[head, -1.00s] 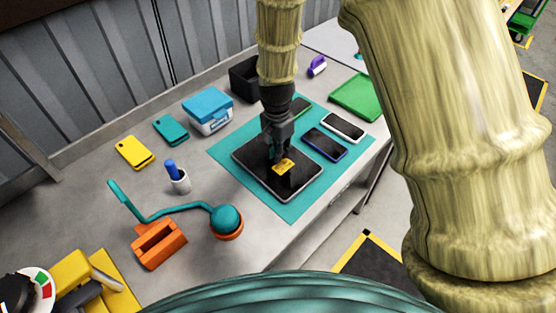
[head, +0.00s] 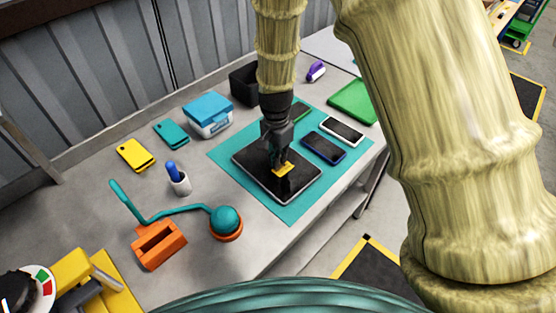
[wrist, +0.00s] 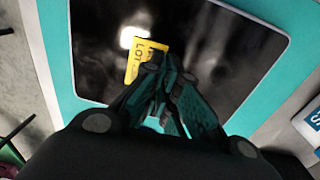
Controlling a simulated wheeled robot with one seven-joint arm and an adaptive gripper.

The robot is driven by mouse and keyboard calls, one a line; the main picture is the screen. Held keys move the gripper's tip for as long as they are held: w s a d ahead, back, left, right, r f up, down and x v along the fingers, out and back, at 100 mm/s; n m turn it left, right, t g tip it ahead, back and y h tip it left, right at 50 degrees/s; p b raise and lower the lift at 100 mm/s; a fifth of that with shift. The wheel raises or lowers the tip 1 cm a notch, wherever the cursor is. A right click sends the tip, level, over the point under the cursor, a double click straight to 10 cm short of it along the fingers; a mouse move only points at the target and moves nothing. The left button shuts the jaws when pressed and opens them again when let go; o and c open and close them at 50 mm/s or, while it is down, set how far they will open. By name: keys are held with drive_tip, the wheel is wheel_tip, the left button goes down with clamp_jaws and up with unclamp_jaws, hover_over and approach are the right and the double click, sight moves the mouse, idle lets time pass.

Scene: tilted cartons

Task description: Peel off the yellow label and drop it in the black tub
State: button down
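The yellow label (head: 283,169), printed with dark letters, is on the dark screen of a tablet (head: 300,186). It also shows in the wrist view (wrist: 144,59), where my fingertips cover its right edge. My gripper (head: 276,166) points down over the tablet. In the wrist view its fingers (wrist: 163,64) are drawn together at the label's edge and look shut on it. I cannot tell whether any of the label is lifted from the screen. The black tub (head: 244,84) stands at the back of the bench, partly hidden by my arm.
The tablet lies on a teal mat (head: 290,211) with several phones, including a blue one (head: 323,147) and a white one (head: 342,131). A blue-lidded box (head: 208,112) stands between the mat and the wall. A green tray (head: 354,101) lies at right.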

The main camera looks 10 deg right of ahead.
drive_tip(key=shift+r, duration=0.25)
wheel_tip(320, 180, up, 7)
drive_tip(key=p, duration=0.6)
drive_tip(key=shift+w+r, duration=0.15)
drive_tip(key=shift+r, duration=0.05)
idle(1.3)
drive_tip(key=shift+a, duration=0.1)
idle(1.2)
